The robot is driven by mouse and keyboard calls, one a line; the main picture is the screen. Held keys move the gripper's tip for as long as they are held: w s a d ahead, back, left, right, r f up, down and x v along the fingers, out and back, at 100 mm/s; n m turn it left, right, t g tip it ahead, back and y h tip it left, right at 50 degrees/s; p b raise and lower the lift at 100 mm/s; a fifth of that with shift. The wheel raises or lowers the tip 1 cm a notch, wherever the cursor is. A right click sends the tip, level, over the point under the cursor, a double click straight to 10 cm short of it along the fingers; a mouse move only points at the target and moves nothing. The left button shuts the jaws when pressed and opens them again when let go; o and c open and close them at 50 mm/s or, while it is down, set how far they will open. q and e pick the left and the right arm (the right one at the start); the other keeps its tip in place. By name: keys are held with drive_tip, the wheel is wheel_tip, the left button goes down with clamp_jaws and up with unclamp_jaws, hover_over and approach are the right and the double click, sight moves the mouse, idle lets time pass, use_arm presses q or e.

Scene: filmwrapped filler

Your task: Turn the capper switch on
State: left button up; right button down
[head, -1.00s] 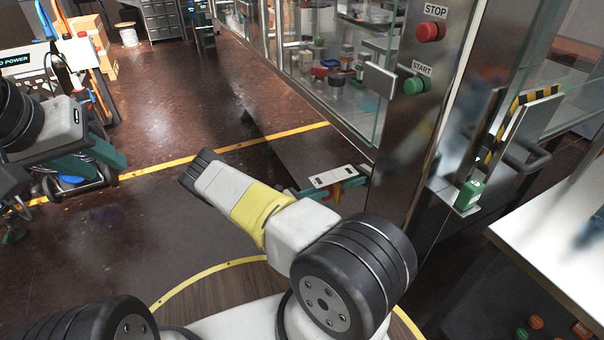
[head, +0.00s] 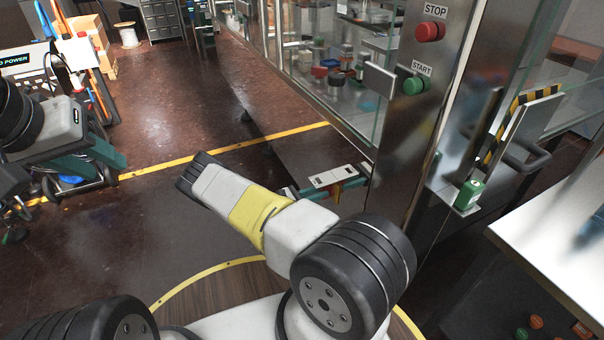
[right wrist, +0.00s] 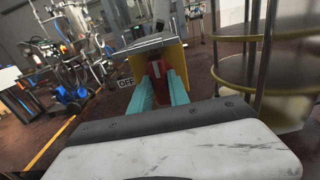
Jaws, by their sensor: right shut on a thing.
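The capper switch is a red knob (right wrist: 157,70) on a yellow housing with a grey top in the right wrist view. A white label (right wrist: 125,82) reading OFF is to its left. My right gripper (right wrist: 161,84) has its teal fingers shut on the red knob, one on each side. In the head view, the switch's pale plate (head: 334,177) is low on the steel cabinet, with the right gripper's teal parts (head: 345,188) by it; my arm hides the wrist. My left gripper (head: 98,152) is at the left, away from the switch, its jaw gap unclear.
The steel cabinet has a red STOP button (head: 430,31) and a green START button (head: 415,85) above the switch. A white-topped table (head: 560,240) stands at the right. Carts crowd the left; the dark floor (head: 165,120) in between is clear.

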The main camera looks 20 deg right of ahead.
drive_tip(key=c, duration=1.2)
unclamp_jaws()
drive_tip(key=shift+c, duration=0.2)
drive_tip(key=a, duration=0.8)
drive_tip(key=shift+s, duration=0.25)
